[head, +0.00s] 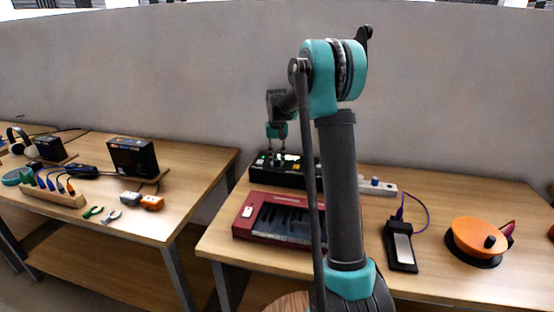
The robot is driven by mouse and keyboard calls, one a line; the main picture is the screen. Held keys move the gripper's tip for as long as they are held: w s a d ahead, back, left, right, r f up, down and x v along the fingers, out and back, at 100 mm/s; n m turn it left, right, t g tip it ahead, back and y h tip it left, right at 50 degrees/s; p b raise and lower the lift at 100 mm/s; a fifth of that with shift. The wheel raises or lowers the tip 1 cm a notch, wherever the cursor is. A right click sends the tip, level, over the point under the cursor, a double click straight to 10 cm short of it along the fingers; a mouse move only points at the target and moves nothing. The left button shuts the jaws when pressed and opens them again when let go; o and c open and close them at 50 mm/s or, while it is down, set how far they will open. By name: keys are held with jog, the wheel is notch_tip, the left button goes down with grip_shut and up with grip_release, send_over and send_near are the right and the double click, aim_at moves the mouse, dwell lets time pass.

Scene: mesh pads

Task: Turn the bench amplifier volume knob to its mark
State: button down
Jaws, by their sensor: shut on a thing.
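The black box with small green and white parts on its top face looks like the bench amplifier (297,180). It stands at the back left of the right-hand table, behind the red keyboard. My gripper (276,149) points down at the left part of its top, with both fingers at the controls. It is shut on what appears to be the volume knob, which is too small and too covered by the fingers to make out. The knob's mark cannot be seen. My arm hides the amplifier's right end.
A red keyboard (257,230) lies just in front. To the right are a white strip (381,189), a black device with a purple cable (402,247) and an orange round thing (470,236). The left table (200,184) holds tools, boxes and cables.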

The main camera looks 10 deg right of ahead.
aim_at(277, 160)
jog(key=m, duration=0.4)
jog(key=shift+m, duration=2.2)
jog(key=c, duration=1.3)
grip_release()
jog(key=shift+r, duration=0.15)
notch_tip(277, 160, up, 12)
jog(key=shift+s, duration=0.1)
